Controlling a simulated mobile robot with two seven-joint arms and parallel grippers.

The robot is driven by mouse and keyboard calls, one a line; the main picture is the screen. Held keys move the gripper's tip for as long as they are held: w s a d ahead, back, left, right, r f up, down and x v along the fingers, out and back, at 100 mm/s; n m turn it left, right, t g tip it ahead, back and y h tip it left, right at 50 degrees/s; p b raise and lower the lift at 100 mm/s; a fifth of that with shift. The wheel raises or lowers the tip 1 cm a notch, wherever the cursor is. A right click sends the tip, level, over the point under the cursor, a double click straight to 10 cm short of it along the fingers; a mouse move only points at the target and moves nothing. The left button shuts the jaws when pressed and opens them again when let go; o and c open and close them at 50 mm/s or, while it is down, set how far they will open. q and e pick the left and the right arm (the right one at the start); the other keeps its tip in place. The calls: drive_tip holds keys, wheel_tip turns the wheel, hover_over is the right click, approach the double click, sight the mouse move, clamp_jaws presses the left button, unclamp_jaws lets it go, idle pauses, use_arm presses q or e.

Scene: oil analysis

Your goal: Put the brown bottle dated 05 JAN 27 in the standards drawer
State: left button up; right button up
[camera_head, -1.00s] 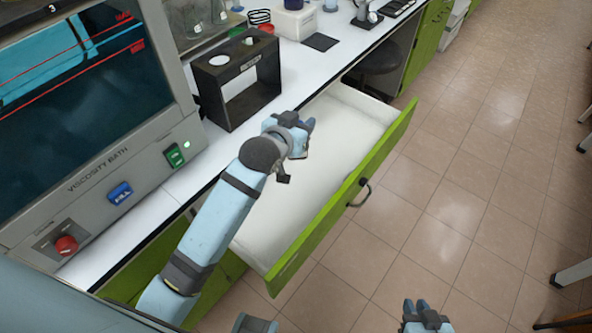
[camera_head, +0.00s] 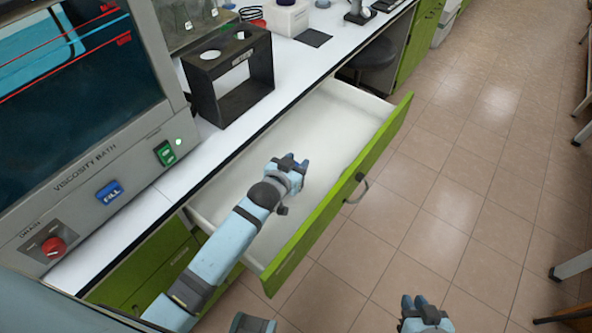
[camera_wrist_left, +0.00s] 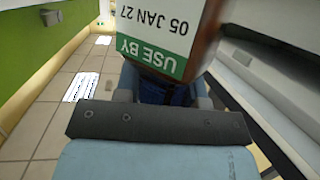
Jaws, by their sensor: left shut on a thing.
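My left gripper (camera_head: 297,163) is over the open white drawer (camera_head: 335,130), which has a green front. In the left wrist view, my left gripper (camera_wrist_left: 165,90) is shut on the brown bottle (camera_wrist_left: 213,32), whose white and green label reads USE BY 05 JAN 27. In the head view the bottle is hidden behind the gripper and wrist. The visible part of the drawer floor looks empty. My right gripper (camera_head: 422,305) is at the bottom edge, over the floor and away from the drawer; its fingers seem spread apart.
The viscosity bath (camera_head: 85,190) stands on the white counter at the left. A black rack (camera_head: 233,100) with round holes stands behind the drawer. A stool (camera_head: 372,57) is under the counter beyond the drawer.

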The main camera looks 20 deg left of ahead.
use_arm(q)
drive_tip(key=shift+f, duration=1.45)
drive_tip(key=shift+f, duration=0.1)
drive_tip(key=o, duration=1)
drive_tip(key=shift+f, duration=0.1)
drive_tip(key=v, duration=1.2)
drive_tip(key=shift+r, duration=0.25)
